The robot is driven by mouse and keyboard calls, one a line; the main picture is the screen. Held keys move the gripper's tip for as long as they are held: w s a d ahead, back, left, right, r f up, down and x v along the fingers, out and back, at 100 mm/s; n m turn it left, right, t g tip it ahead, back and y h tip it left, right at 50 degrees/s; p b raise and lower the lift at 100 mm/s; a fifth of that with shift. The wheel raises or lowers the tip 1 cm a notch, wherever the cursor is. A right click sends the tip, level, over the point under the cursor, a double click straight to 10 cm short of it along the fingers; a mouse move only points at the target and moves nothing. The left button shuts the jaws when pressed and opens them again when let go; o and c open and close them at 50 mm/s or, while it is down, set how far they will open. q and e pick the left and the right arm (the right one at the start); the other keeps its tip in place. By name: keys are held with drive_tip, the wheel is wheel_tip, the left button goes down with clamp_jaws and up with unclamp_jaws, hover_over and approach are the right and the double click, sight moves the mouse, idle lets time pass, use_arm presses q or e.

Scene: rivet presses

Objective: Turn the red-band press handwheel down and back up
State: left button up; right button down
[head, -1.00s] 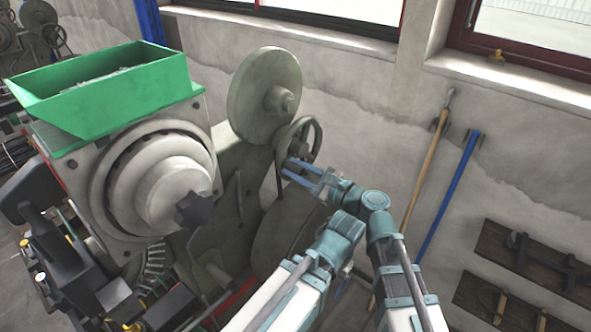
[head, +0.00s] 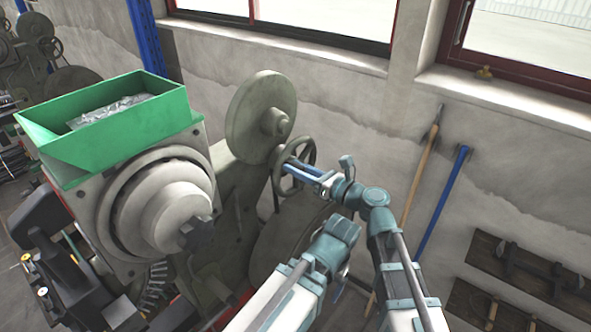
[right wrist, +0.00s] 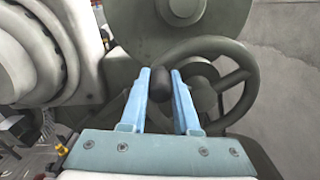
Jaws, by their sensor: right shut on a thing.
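The press (head: 215,175) is grey-green, with a large plain disc (head: 245,120) at its upper right. A strip of red shows low on its base (head: 246,297). The spoked handwheel (head: 307,150) is below and right of the disc, and its rim shows in the right wrist view (right wrist: 250,85). My right gripper (head: 287,168) is at the wheel's left side. In the right wrist view my right gripper (right wrist: 160,84) is shut on the wheel's dark rounded handle knob (right wrist: 159,80), which sits between the blue fingers.
A green bin (head: 125,125) with contents stands on top of the press. A large round face (head: 165,210) bulges from the press, left of the handwheel. A wooden-handled tool (head: 420,175) and a blue pole (head: 440,205) lean on the wall at right, near wall-mounted boards (head: 515,265).

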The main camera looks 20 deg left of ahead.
drive_tip(key=shift+w, duration=0.1)
idle(0.4)
drive_tip(key=c, duration=0.7)
unclamp_jaws()
drive_tip(key=shift+o, duration=0.2)
drive_tip(key=shift+d, duration=0.1)
drive_tip(key=v, duration=1.3)
drive_tip(key=shift+d, duration=0.35)
